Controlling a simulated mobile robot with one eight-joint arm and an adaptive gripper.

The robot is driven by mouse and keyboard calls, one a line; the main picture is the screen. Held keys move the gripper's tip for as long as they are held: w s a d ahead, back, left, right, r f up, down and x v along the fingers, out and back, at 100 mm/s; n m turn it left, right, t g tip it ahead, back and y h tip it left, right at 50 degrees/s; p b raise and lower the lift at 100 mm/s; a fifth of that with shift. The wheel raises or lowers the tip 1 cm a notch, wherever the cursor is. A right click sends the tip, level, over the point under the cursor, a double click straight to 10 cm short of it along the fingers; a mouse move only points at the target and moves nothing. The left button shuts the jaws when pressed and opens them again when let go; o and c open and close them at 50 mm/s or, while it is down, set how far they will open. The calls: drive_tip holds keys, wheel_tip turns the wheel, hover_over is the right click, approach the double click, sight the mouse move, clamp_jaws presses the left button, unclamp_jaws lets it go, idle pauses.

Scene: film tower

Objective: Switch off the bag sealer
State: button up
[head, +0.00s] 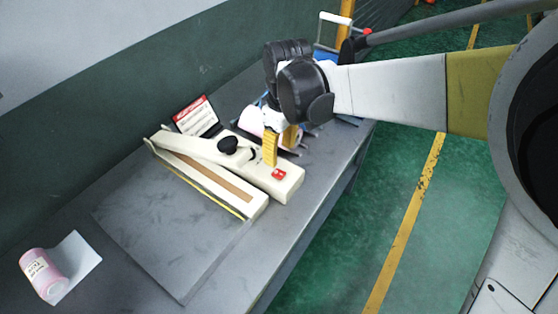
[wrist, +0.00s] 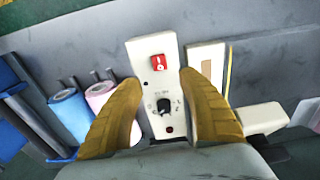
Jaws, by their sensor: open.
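The bag sealer (head: 210,170) is a cream-coloured machine lying on the grey bench, with a long arm and a black knob (head: 228,145). Its red rocker switch (head: 279,174) is on the top of the body near the right end. The wrist view shows the switch (wrist: 158,62) ahead of my fingertips and a black dial (wrist: 164,106) between the fingers. My gripper (head: 279,150) has yellow fingers and is open and empty above the sealer body, close to the switch. In the wrist view, the fingers (wrist: 158,85) stand on either side of the sealer's control panel. I cannot tell the switch's position.
A pink roll (wrist: 100,95) and a blue roll (wrist: 70,112) lie beside the sealer. A red-and-white sign (head: 195,114) stands behind it. Another pink roll (head: 40,272) is at the near left. The bench front (head: 150,240) is mostly clear.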

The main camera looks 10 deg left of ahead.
drive_tip(key=shift+d+r, duration=0.15)
drive_tip(key=shift+r, duration=1.65)
drive_tip(key=s+d+r+m+t, duration=0.1)
drive_tip(key=s+d+m, duration=0.3)
drive_tip(key=d, duration=0.5)
drive_tip(key=s+d+r+m+t, duration=0.1)
drive_tip(key=s+d+m+t, duration=0.2)
drive_tip(key=d, duration=0.7)
drive_tip(key=s+d+r+m+t, duration=0.2)
drive_tip(key=s+d+m, duration=0.2)
drive_tip(key=d, duration=0.6)
drive_tip(key=shift+s+d+m+t+h, duration=0.15)
drive_tip(key=shift+s+m+t+h, duration=0.25)
drive_tip(key=shift+m, duration=0.8)
